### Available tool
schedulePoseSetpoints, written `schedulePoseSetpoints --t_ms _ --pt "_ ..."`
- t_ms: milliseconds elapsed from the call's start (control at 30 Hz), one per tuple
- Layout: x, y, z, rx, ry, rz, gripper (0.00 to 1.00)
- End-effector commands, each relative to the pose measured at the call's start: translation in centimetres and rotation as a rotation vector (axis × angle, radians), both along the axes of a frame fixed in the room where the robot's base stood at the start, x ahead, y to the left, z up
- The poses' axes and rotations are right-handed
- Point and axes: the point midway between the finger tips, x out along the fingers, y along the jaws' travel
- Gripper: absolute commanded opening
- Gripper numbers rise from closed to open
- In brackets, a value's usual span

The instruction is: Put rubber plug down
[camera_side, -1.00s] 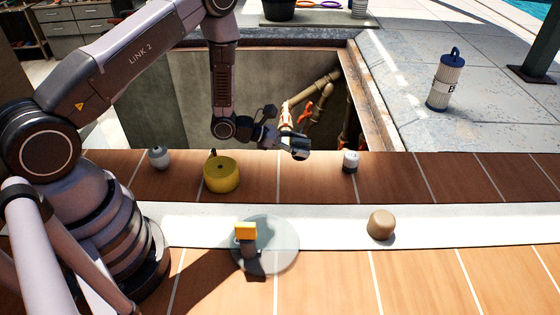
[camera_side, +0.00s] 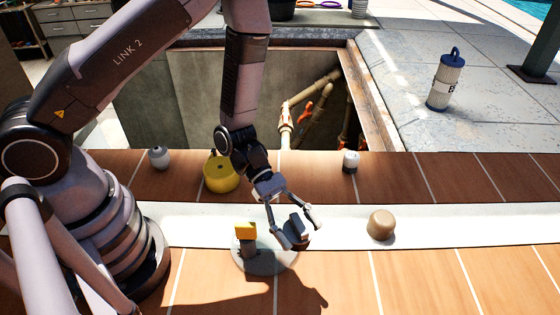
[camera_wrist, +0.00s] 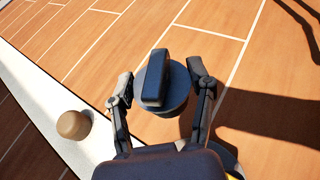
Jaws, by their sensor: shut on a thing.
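The rubber plug (camera_side: 297,227), dark blue-grey and round with a raised bar handle, is between the fingers of my gripper (camera_side: 297,230). In the wrist view, the plug (camera_wrist: 165,85) sits between the two fingertips (camera_wrist: 160,87), handle towards the camera. My gripper is shut on it. In the side view, the plug and fingers overlap the right side of a round, pale translucent disc (camera_side: 255,266). I cannot tell whether the plug touches anything below; its underside is hidden.
A tan round cap (camera_side: 381,224) sits on the white strip to the right. Behind are a yellow roll (camera_side: 221,174), two small grey-white items and the open pit (camera_side: 180,100). Front right tiles are clear.

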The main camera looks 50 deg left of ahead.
Motion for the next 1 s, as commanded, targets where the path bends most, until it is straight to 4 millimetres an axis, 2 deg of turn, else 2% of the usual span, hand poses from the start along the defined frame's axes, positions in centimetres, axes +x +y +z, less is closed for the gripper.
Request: schedulePoseSetpoints --t_ms 133,400,500,700,867,1000 --pt "0.7 -1.6 -0.8 -0.002 -0.002 -0.025 0.18" --pt "5.5 -6.8 -3.9 -0.002 -0.004 -0.022 0.18" --pt "6.7 -8.0 -6.1 -0.001 0.001 -0.019 0.18" --pt "8.3 -9.7 -8.8 -0.001 0.001 -0.017 0.18" --pt "8.9 -10.3 -9.8 -0.002 0.001 -0.017 0.18" --pt "8.9 -10.4 -12.0 -0.001 0.003 -0.016 0.18"
